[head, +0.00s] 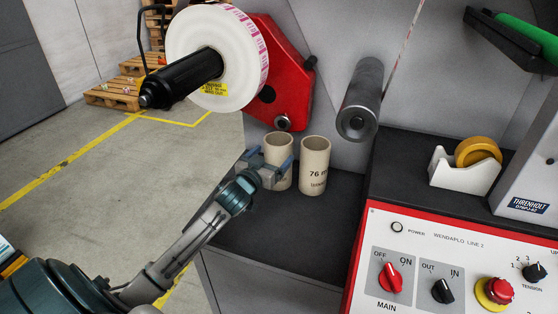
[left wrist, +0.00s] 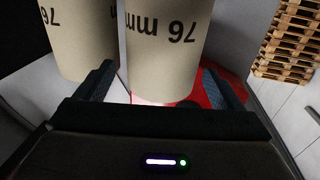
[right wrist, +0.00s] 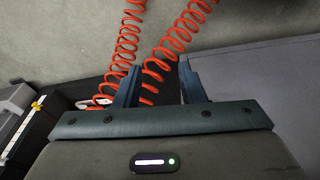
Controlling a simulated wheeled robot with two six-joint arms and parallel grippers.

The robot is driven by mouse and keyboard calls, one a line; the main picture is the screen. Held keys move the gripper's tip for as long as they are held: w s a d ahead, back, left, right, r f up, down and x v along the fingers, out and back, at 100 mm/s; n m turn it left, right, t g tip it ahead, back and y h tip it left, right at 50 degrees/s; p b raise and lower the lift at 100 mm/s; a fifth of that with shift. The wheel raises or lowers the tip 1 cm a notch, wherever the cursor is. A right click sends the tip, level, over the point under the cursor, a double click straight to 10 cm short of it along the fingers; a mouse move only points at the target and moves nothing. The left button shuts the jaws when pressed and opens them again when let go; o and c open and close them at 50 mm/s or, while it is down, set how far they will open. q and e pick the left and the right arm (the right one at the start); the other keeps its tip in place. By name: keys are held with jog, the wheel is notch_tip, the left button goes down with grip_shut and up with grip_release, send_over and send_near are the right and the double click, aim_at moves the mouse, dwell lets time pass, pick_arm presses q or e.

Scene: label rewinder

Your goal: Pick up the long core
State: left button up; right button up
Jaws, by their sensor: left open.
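Two beige cardboard cores stand upright on the dark shelf (head: 295,240). The left core (head: 278,147) and the right core (head: 315,165) look close in height, so I cannot tell surely which is the long one. My left gripper (head: 269,160) is open, its fingers on either side of the left core. In the left wrist view that core (left wrist: 165,45) stands between the finger lines with "76 mm" upside down; the other core (left wrist: 80,40) is beside it. Contact is not visible. My right gripper (right wrist: 160,80) shows only in the right wrist view, open and empty.
A black spindle (head: 185,78) with a white label roll (head: 205,35) juts out above left. A grey roller (head: 361,98) juts out above right. The control panel (head: 430,235) and tape dispenser (head: 462,175) are right. Orange coiled hoses (right wrist: 165,55) hang near my right gripper.

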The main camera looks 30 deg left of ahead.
aim_at(284, 141)
pick_arm(q)
jog(key=shift+w+a+p, duration=0.25)
jog(key=shift+w, duration=1.15)
jog(key=shift+w+a+p, duration=0.2)
jog(key=shift+w+p, duration=0.05)
jog(key=shift+w, duration=1.1)
jog(key=c, duration=1.2)
pick_arm(e)
jog(key=f, duration=0.1)
jog(key=s+f, duration=0.1)
jog(key=f, duration=0.1)
jog(key=shift+d+f, duration=0.15)
pick_arm(q)
jog(key=shift+o, duration=0.2)
